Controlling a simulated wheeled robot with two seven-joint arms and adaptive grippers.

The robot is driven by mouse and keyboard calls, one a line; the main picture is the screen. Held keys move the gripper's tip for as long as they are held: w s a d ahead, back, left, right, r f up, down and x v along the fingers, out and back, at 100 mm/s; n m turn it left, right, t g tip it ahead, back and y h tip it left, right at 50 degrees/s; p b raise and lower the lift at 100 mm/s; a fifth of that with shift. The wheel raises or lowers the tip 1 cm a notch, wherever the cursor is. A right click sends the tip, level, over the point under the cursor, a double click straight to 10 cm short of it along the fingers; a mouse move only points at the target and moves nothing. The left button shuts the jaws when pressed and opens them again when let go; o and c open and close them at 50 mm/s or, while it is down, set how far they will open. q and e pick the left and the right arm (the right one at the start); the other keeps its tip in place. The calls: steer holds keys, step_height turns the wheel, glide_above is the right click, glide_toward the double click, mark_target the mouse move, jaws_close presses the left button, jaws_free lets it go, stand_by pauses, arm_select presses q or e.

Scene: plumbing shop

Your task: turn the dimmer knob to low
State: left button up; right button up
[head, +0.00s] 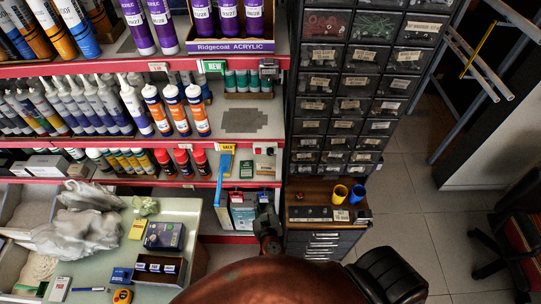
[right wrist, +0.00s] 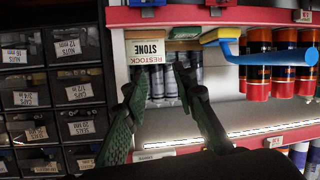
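I cannot make out the dimmer knob in either view; it may be hidden or too small. My right gripper (head: 265,205) reaches up at the front edge of the lower red-edged shelf (head: 190,182). In the right wrist view its two dark green fingers (right wrist: 160,80) are apart, with nothing seen between them but grey cans (right wrist: 155,80) farther back on the shelf. A lit strip (right wrist: 255,131) runs along the shelf above, in this upside-down view. My left gripper is not in view.
A dark drawer cabinet (head: 335,100) stands right of the shelves. A cluttered counter (head: 200,215) is at left. Open floor (head: 420,210) lies right.

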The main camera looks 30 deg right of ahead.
mark_target(270, 154)
step_height(270, 154, up, 18)
steer(key=s+d+m+t+h, duration=0.2)
steer(key=m+h, duration=0.1)
steer(key=m, duration=0.1)
steer(key=p+x, duration=0.1)
steer(key=x, duration=0.1)
steer(key=p+x, duration=0.1)
steer(key=x, duration=0.1)
steer(key=r+p+x, duration=0.1)
steer(key=x, duration=0.1)
steer(key=shift+w+d, duration=0.25)
steer(key=shift+w, duration=0.1)
steer(key=shift+w+d+h, duration=0.25)
steer(key=shift+w+h, duration=0.15)
steer(key=shift+w, duration=0.05)
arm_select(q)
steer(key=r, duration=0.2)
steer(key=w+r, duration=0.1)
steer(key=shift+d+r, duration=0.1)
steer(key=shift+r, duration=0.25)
arm_select(e)
steer(key=shift+f, duration=0.1)
jaws_close()
